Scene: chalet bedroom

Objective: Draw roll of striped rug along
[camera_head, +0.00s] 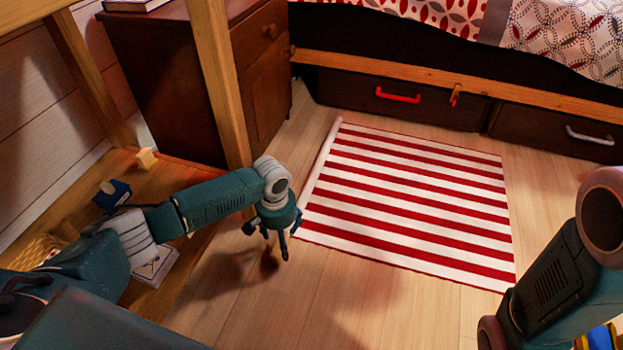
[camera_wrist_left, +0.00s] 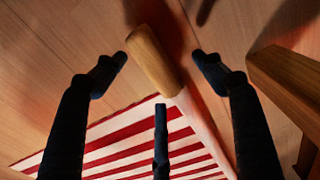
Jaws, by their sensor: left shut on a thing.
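The striped rug (camera_head: 410,205) in red and white lies mostly flat on the wooden floor. Its left edge is wound into a thin pale roll (camera_head: 322,166). In the left wrist view the roll (camera_wrist_left: 197,118) runs up to a bare wooden end (camera_wrist_left: 152,60) sticking out between my fingers. My left gripper (camera_head: 270,246) is at the roll's near end, low over the floor, and shut on it; the exact contact is hard to see. The rug's stripes (camera_wrist_left: 130,150) also show below the fingers there. My right gripper is out of view; only my right arm shows at the lower right.
A wooden post (camera_head: 218,85) stands close behind my left arm, before a brown nightstand (camera_head: 262,75). Bed drawers (camera_head: 400,100) bound the rug's far side. Floor nearer than the rug is clear.

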